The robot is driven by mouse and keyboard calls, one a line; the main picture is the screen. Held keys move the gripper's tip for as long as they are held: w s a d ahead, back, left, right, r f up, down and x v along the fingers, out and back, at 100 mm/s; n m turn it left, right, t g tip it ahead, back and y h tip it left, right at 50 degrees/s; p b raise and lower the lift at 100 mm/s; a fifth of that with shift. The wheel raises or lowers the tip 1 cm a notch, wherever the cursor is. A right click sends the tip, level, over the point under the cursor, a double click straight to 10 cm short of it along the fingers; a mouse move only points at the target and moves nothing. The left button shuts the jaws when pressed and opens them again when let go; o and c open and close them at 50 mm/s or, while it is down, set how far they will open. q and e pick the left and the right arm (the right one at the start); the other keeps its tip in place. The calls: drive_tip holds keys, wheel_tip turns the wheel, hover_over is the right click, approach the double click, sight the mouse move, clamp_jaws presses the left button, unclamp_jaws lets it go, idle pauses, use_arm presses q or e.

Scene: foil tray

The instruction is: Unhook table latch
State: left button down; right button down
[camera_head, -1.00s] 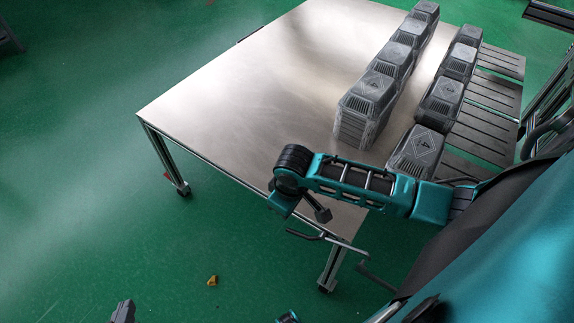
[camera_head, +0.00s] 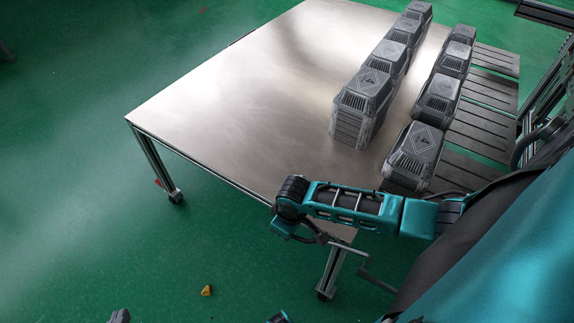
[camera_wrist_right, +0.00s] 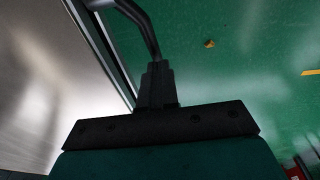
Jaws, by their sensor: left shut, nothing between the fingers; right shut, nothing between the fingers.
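The metal-topped table (camera_head: 230,105) fills the middle of the head view. A bent metal bar (camera_head: 345,247) sticks out at its near corner; I cannot tell whether it is the latch. In the right wrist view this dark bar (camera_wrist_right: 140,25) curves from the table edge (camera_wrist_right: 95,40) toward my right gripper (camera_wrist_right: 157,68). That gripper is shut and empty, its tips at the bar's end; contact is unclear.
Grey ribbed boxes (camera_head: 360,100) stand in a row on the table. A second row of boxes (camera_head: 413,155) stands to the right, beside dark slatted panels (camera_head: 480,120). A small yellow object (camera_head: 207,290) lies on the green floor (camera_head: 60,200), which is mostly clear at left.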

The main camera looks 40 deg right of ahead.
drive_tip(key=shift+w+f+g+p, duration=0.1)
drive_tip(key=shift+f+g+p, duration=0.2)
drive_tip(key=shift+g+p, duration=0.25)
drive_tip(key=shift+f+g+h, duration=0.5)
drive_tip(key=shift+f+g, duration=0.25)
drive_tip(key=shift+f, duration=0.5)
drive_tip(key=shift+p, duration=0.3)
